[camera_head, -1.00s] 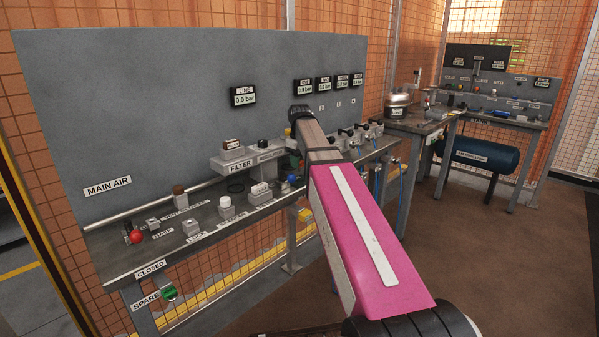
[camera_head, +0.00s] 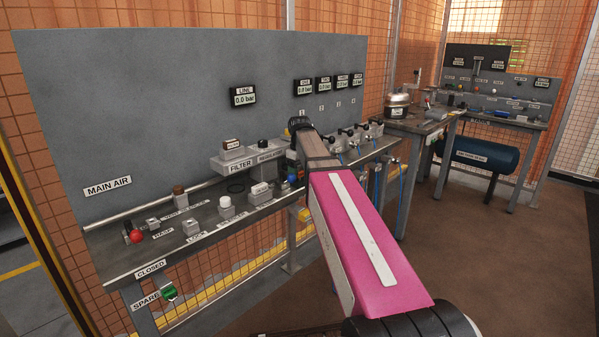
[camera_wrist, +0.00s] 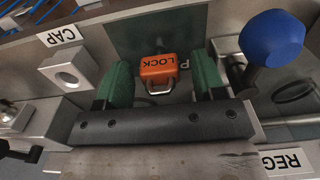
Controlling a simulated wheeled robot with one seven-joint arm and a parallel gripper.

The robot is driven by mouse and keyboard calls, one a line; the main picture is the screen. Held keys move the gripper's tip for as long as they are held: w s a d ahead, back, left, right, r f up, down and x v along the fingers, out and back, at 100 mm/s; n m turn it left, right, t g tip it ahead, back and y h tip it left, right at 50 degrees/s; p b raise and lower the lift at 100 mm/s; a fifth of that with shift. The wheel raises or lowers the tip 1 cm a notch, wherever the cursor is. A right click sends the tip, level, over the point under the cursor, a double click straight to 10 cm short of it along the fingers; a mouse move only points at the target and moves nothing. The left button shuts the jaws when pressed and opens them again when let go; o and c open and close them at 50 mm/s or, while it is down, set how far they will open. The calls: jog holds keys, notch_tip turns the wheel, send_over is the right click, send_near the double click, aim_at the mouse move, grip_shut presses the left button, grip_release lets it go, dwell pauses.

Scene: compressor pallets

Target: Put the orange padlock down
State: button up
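The orange padlock (camera_wrist: 158,66), marked LOCK, shows in the wrist view with its metal shackle toward my gripper. It appears to lie on or just above a dark green patch (camera_wrist: 128,38) on the bench. My gripper (camera_wrist: 161,80) has green fingers on either side of the padlock, with a visible gap at the right and a narrow one at the left. The gripper looks open and not clamped on it. In the head view my arm hides the padlock and most of the gripper. A label beside the padlock is mostly covered.
A blue knob (camera_wrist: 272,38) stands close to the right finger. A metal block (camera_wrist: 68,70) by the CAP label (camera_wrist: 62,34) sits to the left. The bench (camera_head: 128,258) also carries a red knob (camera_head: 136,237), a white-topped fitting (camera_head: 226,206) and the filter block (camera_head: 232,158).

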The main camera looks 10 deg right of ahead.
jog(key=shift+r, duration=0.1)
notch_tip(320, 180, up, 11)
jog(key=shift+f, duration=0.1)
jog(key=shift+r, duration=0.65)
